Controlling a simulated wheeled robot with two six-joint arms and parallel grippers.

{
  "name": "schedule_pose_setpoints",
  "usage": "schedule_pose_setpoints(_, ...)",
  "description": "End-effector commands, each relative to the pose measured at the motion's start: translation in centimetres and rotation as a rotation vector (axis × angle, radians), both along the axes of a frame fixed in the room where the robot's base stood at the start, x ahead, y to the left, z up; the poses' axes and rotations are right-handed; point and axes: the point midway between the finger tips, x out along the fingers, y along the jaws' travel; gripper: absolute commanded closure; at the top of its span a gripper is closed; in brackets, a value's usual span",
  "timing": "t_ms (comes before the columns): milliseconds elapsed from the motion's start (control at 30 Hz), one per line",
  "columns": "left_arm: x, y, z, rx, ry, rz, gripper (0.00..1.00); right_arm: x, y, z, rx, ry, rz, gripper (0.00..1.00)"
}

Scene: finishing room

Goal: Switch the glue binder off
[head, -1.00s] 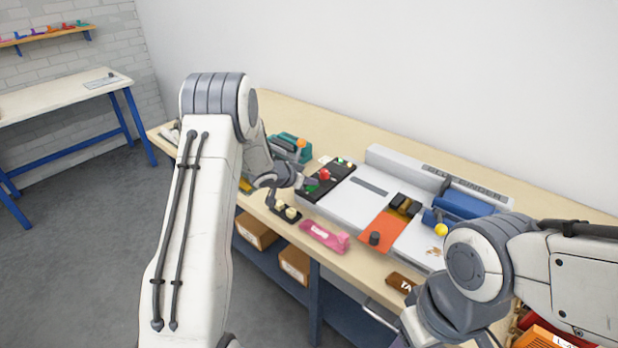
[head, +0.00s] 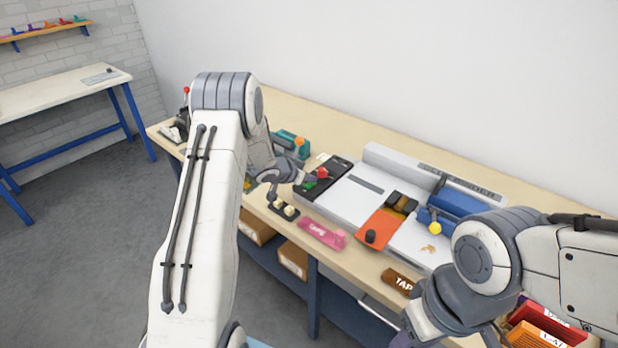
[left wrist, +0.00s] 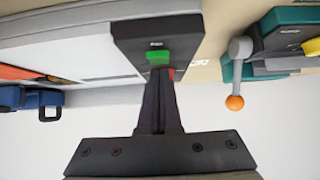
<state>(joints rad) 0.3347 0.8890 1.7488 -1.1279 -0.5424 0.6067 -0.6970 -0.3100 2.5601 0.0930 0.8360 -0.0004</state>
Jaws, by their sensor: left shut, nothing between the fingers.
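The glue binder (head: 345,200) is a long white and grey machine on the bench. Its black control panel (head: 338,170) at the left end carries a green button (head: 309,184) and a red button (head: 322,173). My left gripper (head: 303,180) is shut and empty, right at these buttons. In the left wrist view the shut fingertips (left wrist: 160,72) point at the panel (left wrist: 155,30), just at the green button (left wrist: 158,57). The red button (left wrist: 172,74) is mostly hidden behind the fingers. I cannot tell whether they touch. My right arm shows, but its gripper is out of frame.
A teal tool with an orange knob (head: 299,142) stands left of the binder. A pink item (head: 322,233), a small black block with pale knobs (head: 284,209) and a brown tape item (head: 398,281) lie along the front edge. The binder's orange plate (head: 378,232) and blue clamp (head: 460,205) are farther right.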

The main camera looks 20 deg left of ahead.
Motion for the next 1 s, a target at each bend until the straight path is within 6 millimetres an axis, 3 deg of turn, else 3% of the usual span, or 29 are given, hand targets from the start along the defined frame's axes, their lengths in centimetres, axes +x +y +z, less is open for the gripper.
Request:
schedule_pose_setpoints(100,0.5,-0.2,0.5,0.000,-0.001,-0.001,1.00,0.0,0.0,0.8,0.000,0.000,0.000,0.50)
schedule_pose_setpoints(567,0.7,-0.3,0.8,0.000,-0.001,-0.001,1.00,0.0,0.0,1.3,0.000,0.000,0.000,0.50)
schedule_pose_setpoints(900,1.2,-1.0,5.1,0.000,-0.001,-0.006,1.00,0.0,0.0,6.2,0.000,0.000,-0.001,0.50)
schedule_pose_setpoints(1000,-0.1,-0.4,6.1,0.002,-0.004,-0.004,1.00,0.0,0.0,5.0,0.001,-0.001,-0.001,0.50)
